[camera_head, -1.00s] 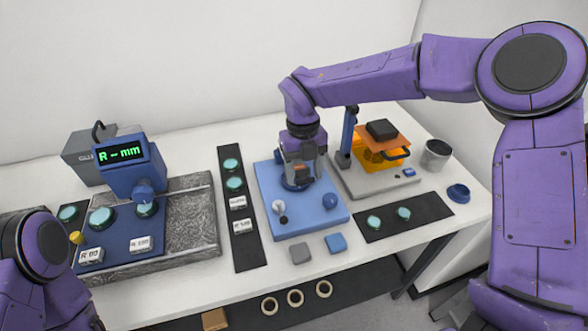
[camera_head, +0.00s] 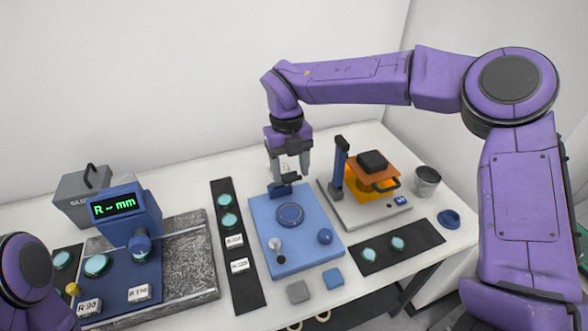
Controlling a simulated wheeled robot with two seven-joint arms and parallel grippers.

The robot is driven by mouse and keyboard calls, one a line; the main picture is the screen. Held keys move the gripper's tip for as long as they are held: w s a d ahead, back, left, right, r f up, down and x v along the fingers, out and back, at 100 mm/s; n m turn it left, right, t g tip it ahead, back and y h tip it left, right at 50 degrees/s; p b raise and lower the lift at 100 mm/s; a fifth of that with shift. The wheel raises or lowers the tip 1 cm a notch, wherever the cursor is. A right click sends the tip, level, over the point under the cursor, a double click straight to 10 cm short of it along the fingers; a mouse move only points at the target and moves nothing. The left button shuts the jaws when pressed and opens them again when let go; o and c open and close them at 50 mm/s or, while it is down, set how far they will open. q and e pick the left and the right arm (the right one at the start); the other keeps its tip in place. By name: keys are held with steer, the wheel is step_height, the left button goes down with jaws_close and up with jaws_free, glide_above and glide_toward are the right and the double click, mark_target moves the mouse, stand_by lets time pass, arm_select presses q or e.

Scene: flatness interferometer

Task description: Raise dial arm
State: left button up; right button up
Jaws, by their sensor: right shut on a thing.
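My right gripper (camera_head: 288,168) is over the back edge of a blue base plate (camera_head: 313,250), pointing down, shut on the dial arm. The dial arm is mostly hidden by the fingers; only a pale part (camera_head: 289,162) shows between them. A dark blue block (camera_head: 280,190), which looks like its mount, sits at the plate's back edge below the gripper. A round dark blue seat (camera_head: 290,214) on the plate is uncovered. A white-topped knob (camera_head: 275,244) and a blue knob (camera_head: 325,236) stand on the plate. Of my left arm only a link shows; its gripper is out of view.
An orange-shielded stand (camera_head: 365,205) is close on the right, with a grey cup (camera_head: 427,180) beyond. A black strip (camera_head: 238,282) with teal discs lies left of the plate, then the display unit (camera_head: 123,210). Grey (camera_head: 299,291) and blue (camera_head: 333,278) squares lie in front.

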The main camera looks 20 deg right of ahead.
arm_select(q)
steer(key=shift+a, duration=0.1)
arm_select(e)
steer(key=shift+w+d+f, duration=0.1)
steer(key=shift+w+f, duration=0.1)
steer(key=o, duration=1.3)
steer(key=shift+o, duration=0.6)
steer(key=shift+w+f, duration=0.25)
steer(key=shift+w, duration=0.3)
steer(key=shift+w+f, duration=0.25)
steer(key=shift+w, duration=0.25)
steer(key=shift+s+r, duration=0.15)
steer(key=shift+r, duration=0.05)
steer(key=r, duration=0.1)
steer(key=r+b, duration=0.1)
steer(key=shift+s+r, duration=0.2)
steer(key=shift+r, duration=0.2)
arm_select(q)
steer(key=shift+w+f, duration=0.3)
steer(key=shift+f, duration=0.6)
arm_select(e)
step_height(320, 180, up, 7)
steer(key=w, duration=0.2)
steer(key=shift+r, duration=0.15)
arm_select(q)
steer(key=shift+w, duration=0.1)
arm_select(e)
steer(key=shift+w, duration=0.1)
